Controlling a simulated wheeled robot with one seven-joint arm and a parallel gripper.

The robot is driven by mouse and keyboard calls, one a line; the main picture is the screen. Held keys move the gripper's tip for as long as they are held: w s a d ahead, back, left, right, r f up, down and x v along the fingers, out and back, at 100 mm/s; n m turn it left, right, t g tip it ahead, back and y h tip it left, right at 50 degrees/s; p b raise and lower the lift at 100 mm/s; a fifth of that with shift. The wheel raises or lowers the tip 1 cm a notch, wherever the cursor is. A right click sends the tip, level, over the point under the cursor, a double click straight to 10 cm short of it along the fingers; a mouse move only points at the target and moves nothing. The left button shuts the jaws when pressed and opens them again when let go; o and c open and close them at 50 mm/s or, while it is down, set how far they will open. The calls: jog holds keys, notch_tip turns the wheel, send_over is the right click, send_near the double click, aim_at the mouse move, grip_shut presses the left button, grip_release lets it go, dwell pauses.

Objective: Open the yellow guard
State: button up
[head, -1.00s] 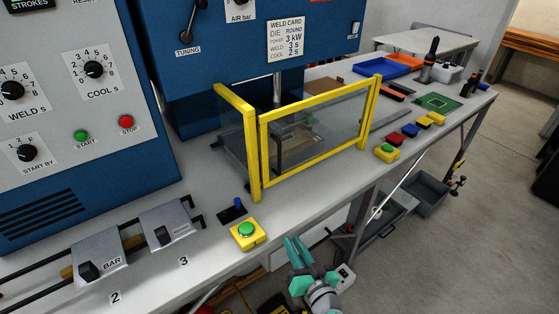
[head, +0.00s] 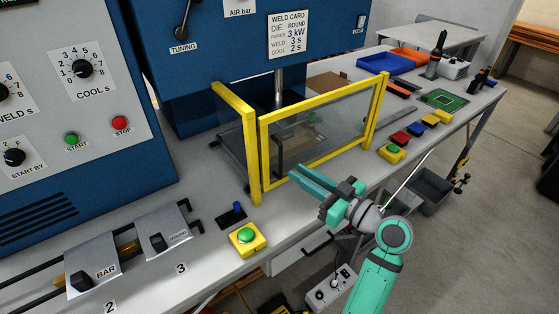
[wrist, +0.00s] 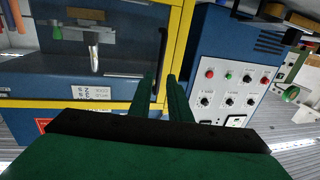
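The yellow guard (head: 325,105) is a yellow frame with clear panels around the press on the bench. Its front panel stands upright and looks shut against the left post. A dark vertical handle (head: 280,152) is near the panel's left end. My teal gripper (head: 300,175) is in front of the panel, its fingertips just right of and below the handle. In the wrist view, the guard's yellow edge (wrist: 178,45) and the dark handle (wrist: 161,50) are just beyond the fingertips (wrist: 160,80). The fingers are apart with nothing between them. Contact with the handle is not visible.
A yellow box with a green button (head: 246,240) sits on the bench's front edge. Another such box (head: 391,152) is right of the guard. The blue control panel (head: 85,100) stands at left. Trays and small parts fill the bench's right end.

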aim_at(281, 176)
jog(key=shift+x, duration=3.95)
grip_shut()
